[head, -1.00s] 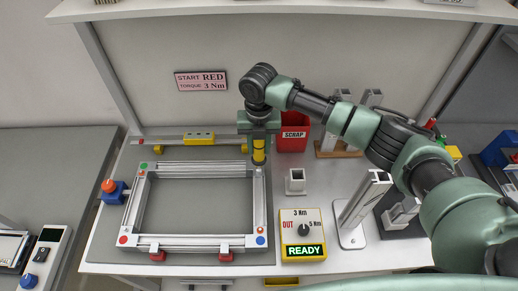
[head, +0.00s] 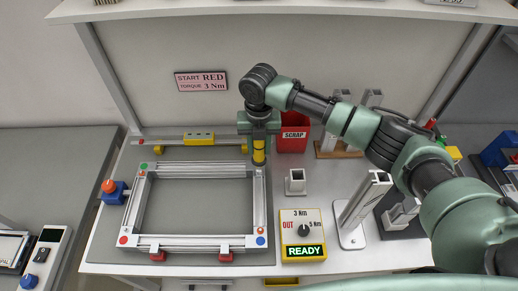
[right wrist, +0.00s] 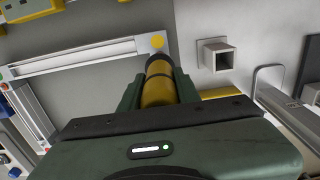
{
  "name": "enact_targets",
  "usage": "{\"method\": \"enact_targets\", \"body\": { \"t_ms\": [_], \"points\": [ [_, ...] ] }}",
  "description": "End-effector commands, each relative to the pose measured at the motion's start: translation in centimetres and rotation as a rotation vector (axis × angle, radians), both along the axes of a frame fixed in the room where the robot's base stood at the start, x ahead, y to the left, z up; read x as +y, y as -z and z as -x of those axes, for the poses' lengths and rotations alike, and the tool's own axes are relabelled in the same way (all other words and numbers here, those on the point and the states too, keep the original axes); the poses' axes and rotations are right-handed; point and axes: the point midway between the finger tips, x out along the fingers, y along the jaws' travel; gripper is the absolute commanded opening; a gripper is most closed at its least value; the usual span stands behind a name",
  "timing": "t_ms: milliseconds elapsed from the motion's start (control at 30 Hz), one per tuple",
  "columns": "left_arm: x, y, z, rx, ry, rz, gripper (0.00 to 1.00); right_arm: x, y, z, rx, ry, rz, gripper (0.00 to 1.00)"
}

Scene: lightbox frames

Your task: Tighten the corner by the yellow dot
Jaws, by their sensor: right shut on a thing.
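My right gripper (head: 259,135) is shut on a yellow and black cylindrical driver (head: 259,152), held upright over the far right corner of the aluminium frame (head: 205,241). In the right wrist view the driver (right wrist: 160,88) sits between the fingers, and the yellow dot (right wrist: 157,41) shows at the frame corner just beyond its dark end. Whether the tip touches the screw is hidden. In the head view the driver and gripper hide the yellow dot. The green dot (head: 143,166), red dot (head: 123,240) and blue dot (head: 260,240) mark the other corners. My left gripper is not in view.
A torque box (head: 301,228) with a dial reads READY. A sign (head: 201,81) says START RED, TORQUE 3 Nm. A red scrap bin (head: 294,141) stands behind right. A square tube piece (head: 296,181) and a blue clamp with an orange knob (head: 112,193) flank the frame.

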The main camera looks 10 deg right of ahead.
Motion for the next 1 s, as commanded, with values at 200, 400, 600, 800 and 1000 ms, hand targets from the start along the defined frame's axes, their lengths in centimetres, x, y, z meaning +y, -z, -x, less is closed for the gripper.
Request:
{"method": "enact_targets", "body": {
  "t_ms": [200,400,600,800,1000],
  "points": [
    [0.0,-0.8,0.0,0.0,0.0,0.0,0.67,0.0,-1.4,0.1,0.005,-0.001,0.001,0.0],
    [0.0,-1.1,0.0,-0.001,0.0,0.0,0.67,0.0,-2.6,0.0,0.0,0.0,-0.001,0.0],
    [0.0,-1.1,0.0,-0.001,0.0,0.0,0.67,0.0,-3.9,-0.1,-0.001,0.0,-0.002,0.0],
    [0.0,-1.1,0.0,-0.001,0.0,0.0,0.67,0.0,-4.8,-0.1,-0.003,0.001,-0.001,0.0],
    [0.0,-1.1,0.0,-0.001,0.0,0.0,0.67,0.0,-4.9,-0.1,-0.003,0.001,-0.001,0.0]
  ]
}}
